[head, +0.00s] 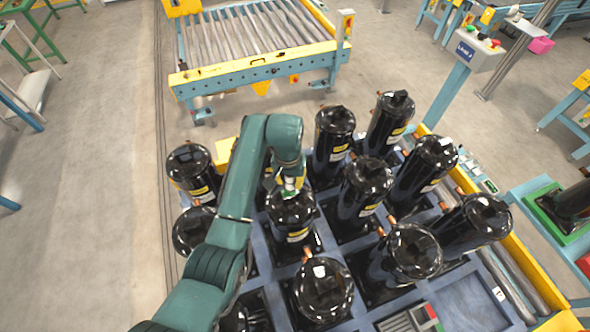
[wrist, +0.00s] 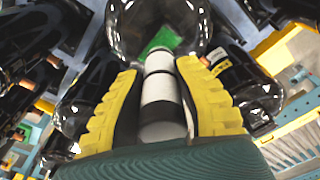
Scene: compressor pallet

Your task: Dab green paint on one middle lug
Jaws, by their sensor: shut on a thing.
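The marker points at the top of a black compressor (wrist: 140,25). A green patch (wrist: 163,40) shows at the marker's far end; I cannot tell whether it is the tip or paint on the lug, nor whether they touch. In the head view my gripper (head: 291,186) is over a black compressor (head: 291,215) in the middle of the group. The lug beneath is hidden by my gripper.
Several black compressors stand close around on a blue pallet (head: 462,300). A roller conveyor (head: 258,40) stands behind.

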